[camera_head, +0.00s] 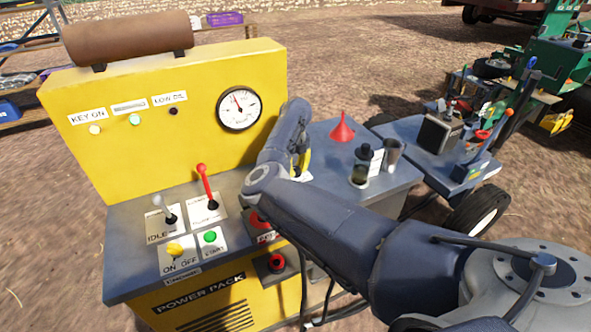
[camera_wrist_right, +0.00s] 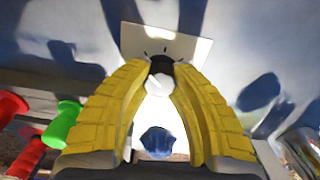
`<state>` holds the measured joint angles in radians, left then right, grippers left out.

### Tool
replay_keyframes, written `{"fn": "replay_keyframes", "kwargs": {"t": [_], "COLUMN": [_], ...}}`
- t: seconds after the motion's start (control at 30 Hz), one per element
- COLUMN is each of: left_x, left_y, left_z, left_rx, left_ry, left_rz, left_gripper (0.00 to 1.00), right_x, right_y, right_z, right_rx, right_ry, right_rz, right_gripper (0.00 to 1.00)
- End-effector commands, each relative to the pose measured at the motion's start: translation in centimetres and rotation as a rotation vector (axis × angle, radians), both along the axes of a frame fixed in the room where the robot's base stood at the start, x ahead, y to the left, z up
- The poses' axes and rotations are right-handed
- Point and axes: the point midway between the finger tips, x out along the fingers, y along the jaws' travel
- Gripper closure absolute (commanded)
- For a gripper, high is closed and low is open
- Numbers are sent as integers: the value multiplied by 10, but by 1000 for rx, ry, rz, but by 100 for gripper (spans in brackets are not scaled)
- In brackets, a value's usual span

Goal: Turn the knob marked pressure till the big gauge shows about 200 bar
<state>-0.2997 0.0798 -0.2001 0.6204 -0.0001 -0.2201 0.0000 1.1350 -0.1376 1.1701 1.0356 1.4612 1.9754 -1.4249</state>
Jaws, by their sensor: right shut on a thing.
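The big round gauge (camera_head: 239,107) is on the yellow panel; its needle points up and slightly left, and its numbers are too small to read. My right gripper (camera_head: 303,162) is mostly hidden by its own arm in the head view, with a bit of yellow finger showing. In the right wrist view the right gripper (camera_wrist_right: 160,74) has its yellow fingertips shut on a small knob (camera_wrist_right: 157,84) with a pale end. The knob stands on a white plate (camera_wrist_right: 140,43) with tick marks; I cannot read its label. My left gripper is not in view.
Left of my arm are a red-handled lever (camera_head: 205,185), a grey-handled lever (camera_head: 162,208), a yellow switch (camera_head: 174,249) and a green button (camera_head: 210,237). A red funnel (camera_head: 342,132), a dark bottle (camera_head: 362,165) and a metal cup (camera_head: 391,154) stand to the right.

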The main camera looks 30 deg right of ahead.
Motion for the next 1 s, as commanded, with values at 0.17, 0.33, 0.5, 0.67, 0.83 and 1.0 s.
{"fn": "replay_keyframes", "kwargs": {"t": [0.17, 0.33, 0.5, 0.67, 0.83, 1.0], "left_x": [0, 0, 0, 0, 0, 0], "left_y": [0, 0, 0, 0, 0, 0], "left_z": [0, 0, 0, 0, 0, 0], "left_rx": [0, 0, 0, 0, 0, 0], "left_ry": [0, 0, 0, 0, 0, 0], "left_rz": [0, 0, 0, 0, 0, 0], "left_gripper": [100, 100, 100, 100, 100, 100], "right_x": [0, 0, 0, 0, 0, 0], "right_y": [0, 0, 0, 0, 0, 0], "right_z": [0, 0, 0, 0, 0, 0], "right_rx": [0, 0, 0, 0, 0, 0], "right_ry": [0, 0, 0, 0, 0, 0], "right_rz": [-1, -30, -116, -248, -410, -572], "right_gripper": [100, 100, 100, 100, 100, 100]}}
